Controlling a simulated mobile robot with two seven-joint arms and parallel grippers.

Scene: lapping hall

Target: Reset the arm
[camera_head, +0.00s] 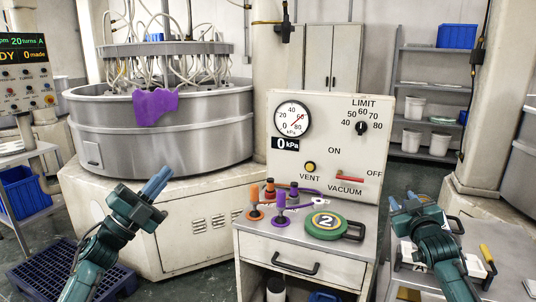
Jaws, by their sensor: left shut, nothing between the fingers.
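My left gripper (157,183) is raised at the left, in front of the machine's pale base. Its blue fingers are together and hold nothing. My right gripper (402,203) is at the right, over the near side bench. It points away from me, and I cannot tell whether its fingers are apart. Both grippers are clear of the things on the cart between them.
The cart (262,238) holds a round green piece marked 2 (326,223), orange and purple handled tools (280,199) and a gauge panel (330,140). A large steel lapping machine (165,135) with a purple cloth (155,105) stands behind. A blue pallet (45,278) lies at left.

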